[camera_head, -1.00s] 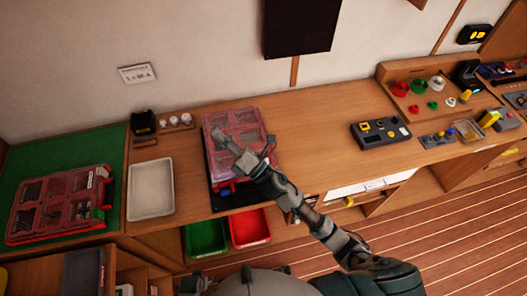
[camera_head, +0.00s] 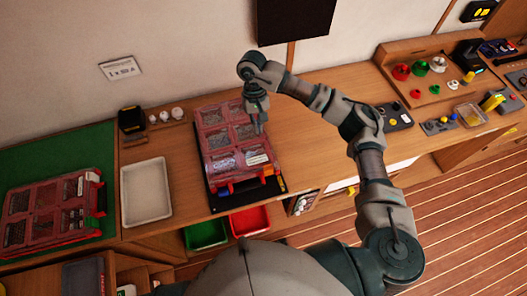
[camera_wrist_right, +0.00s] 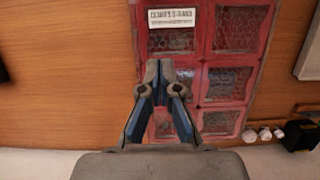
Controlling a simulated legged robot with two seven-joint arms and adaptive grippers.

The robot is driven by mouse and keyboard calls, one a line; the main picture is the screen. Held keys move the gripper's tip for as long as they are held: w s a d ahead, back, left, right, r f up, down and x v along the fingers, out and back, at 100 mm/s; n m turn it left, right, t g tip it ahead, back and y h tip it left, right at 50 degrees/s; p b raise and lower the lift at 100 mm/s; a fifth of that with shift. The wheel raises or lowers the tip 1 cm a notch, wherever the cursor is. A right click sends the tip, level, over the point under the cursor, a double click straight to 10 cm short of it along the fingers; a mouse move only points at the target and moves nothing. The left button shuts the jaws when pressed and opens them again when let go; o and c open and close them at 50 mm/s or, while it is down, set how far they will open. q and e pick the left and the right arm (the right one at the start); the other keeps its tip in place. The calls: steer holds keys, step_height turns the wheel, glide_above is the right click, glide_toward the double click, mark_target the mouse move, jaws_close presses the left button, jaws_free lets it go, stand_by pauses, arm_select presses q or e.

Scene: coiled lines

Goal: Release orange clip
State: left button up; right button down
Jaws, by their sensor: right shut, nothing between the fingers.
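A red organizer case (camera_head: 203,150) with clear compartment windows lies on a dark mat on the wooden counter. Its red handle faces the front edge, with a small blue part (camera_head: 223,191) beside it. I cannot make out an orange clip clearly in either view. My right gripper (camera_head: 258,127) points down over the right half of the case, shut and empty. In the right wrist view the shut fingertips (camera_wrist_right: 158,66) appear over the case (camera_wrist_right: 200,58) near its left edge; whether they touch it is unclear. My left gripper is not in view.
A white tray (camera_head: 147,192) stands left of the case, and a second red case (camera_head: 47,215) lies on a green mat farther left. Green (camera_head: 206,233) and red (camera_head: 250,221) bins sit below the counter. Control boxes stand at the right.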

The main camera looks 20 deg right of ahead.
mark_target(266, 162)
steer(key=shift+d+r, duration=0.1)
steer(key=shift+d, duration=0.35)
steer(key=p+x, duration=0.2)
steer(key=x, duration=0.7)
steer(key=shift+s+a, duration=0.1)
steer(key=shift+a, duration=0.05)
steer(key=s+p, duration=0.2)
steer(key=s, duration=0.1)
steer(key=shift+d+f, duration=0.2)
steer(key=shift+f, duration=0.2)
steer(key=shift+s+f, duration=0.1)
steer(key=shift+s, duration=0.5)
steer(key=shift+w, duration=0.1)
